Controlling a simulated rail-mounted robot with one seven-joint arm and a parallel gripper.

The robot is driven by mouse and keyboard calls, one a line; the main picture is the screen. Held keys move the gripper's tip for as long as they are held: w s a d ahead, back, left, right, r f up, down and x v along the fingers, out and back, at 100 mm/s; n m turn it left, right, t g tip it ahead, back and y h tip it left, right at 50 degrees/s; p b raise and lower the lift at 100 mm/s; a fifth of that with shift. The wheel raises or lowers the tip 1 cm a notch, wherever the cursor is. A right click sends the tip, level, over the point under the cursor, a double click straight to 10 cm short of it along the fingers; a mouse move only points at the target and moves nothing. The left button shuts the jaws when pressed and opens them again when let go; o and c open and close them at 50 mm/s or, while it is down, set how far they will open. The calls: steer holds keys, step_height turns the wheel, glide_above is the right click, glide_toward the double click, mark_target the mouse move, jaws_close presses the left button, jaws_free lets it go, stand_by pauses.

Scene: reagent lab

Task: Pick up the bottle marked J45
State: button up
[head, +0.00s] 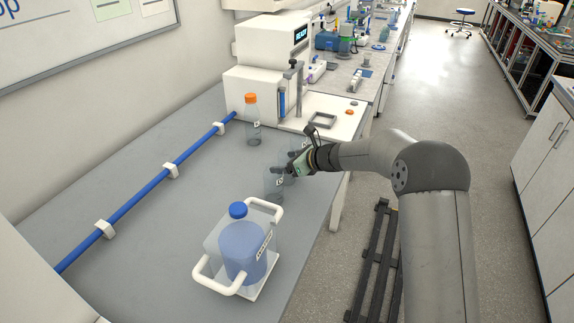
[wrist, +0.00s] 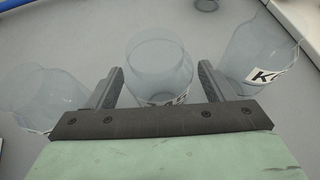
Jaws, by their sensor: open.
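In the wrist view, a clear open-topped bottle (wrist: 160,62) stands between the two fingers of my gripper (wrist: 161,75). Its label (wrist: 166,98) is partly covered by the gripper body; it looks like J45, but I cannot read it surely. The gripper is open, with a finger on each side of the bottle; whether either finger touches it I cannot tell. In the head view my gripper (head: 294,168) is low over the bench among clear bottles, and hides part of them.
A clear bottle (wrist: 42,98) stands left of the gripper and another, its label starting with K (wrist: 262,52), stands right. In the head view, an orange-capped bottle (head: 253,120) stands behind, and a blue-capped container in a white-handled carrier (head: 240,250) stands in front. A white instrument (head: 262,80) is at the back.

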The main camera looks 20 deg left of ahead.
steer(key=c, duration=1)
steer(key=shift+c, duration=0.2)
